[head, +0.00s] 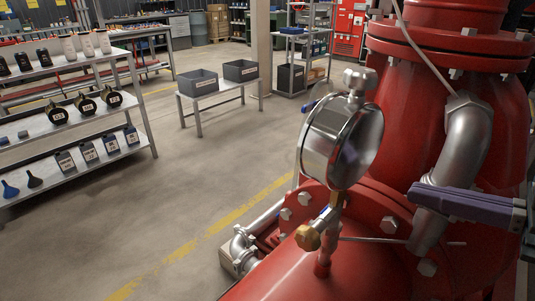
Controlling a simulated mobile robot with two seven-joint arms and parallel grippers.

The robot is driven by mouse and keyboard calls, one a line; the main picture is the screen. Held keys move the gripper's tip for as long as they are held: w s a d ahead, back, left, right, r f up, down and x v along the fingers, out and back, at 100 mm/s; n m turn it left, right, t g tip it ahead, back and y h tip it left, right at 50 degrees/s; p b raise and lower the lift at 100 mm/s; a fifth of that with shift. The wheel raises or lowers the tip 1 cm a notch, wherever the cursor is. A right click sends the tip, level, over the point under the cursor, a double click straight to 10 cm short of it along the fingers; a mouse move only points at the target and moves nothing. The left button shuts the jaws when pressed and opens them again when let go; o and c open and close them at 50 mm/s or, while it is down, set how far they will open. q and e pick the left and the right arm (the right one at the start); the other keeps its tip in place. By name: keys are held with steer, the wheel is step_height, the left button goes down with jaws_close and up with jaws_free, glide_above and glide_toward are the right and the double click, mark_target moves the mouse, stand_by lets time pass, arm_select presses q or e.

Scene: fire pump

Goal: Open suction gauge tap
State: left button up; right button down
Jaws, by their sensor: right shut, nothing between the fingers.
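The round silver pressure gauge (340,140) stands on a thin stem above the red pump pipe (285,268). Below it on the stem is a small tap (308,238) with a brass fitting facing me. My left gripper is not in view.
A bent silver pipe (465,145) and the large red pump casing (400,110) stand close around my right gripper. A thin rod (375,240) runs right from near the tap. Shelves with bottles (60,90) and a bench with grey bins (220,85) stand far off across open floor.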

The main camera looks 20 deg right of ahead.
arm_select(q)
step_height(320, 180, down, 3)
steer(key=b, duration=0.2)
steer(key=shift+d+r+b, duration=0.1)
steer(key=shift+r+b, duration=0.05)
steer(key=shift+b, duration=0.2)
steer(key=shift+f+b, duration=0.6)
arm_select(e)
steer(key=shift+w+a+f, duration=0.6)
steer(key=shift+w+f, duration=0.5)
steer(key=shift+w, duration=0.4)
steer(key=shift+w+a+f, duration=0.65)
steer(key=shift+w+f, duration=0.4)
steer(key=shift+w, duration=0.4)
steer(key=shift+w+a+f, duration=0.6)
steer(key=shift+w+f, duration=0.5)
steer(key=shift+w, duration=0.4)
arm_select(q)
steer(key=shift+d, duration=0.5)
arm_select(e)
steer(key=shift+f+m, duration=0.15)
steer(key=shift+m, duration=0.15)
